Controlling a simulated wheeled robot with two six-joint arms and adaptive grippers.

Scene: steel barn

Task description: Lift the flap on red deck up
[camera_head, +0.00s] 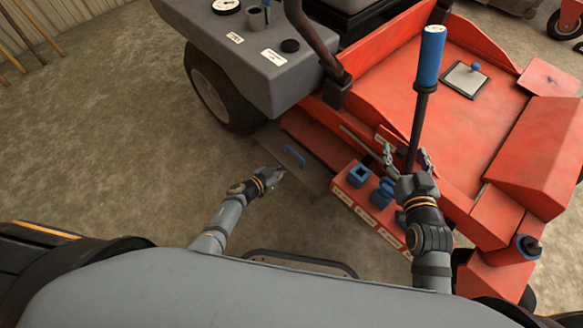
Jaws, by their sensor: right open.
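The red deck (447,140) belongs to a mower-like machine on the right. A dark flap (312,178) with a blue handle (294,155) hangs at the deck's left side and looks lowered. My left gripper (278,172) is beside the flap, just below and left of the handle; I cannot tell whether its fingers are open or touch it. My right gripper (407,156) is open, its fingers spread on either side of the lower shaft of a blue-gripped lever (430,60). Contact with the lever is unclear.
A red box front with blue fittings (358,174) lies between my arms. A metal plate with a blue knob (465,79) is on the deck. A grey tank (245,60) and black wheel (218,95) stand upper left.

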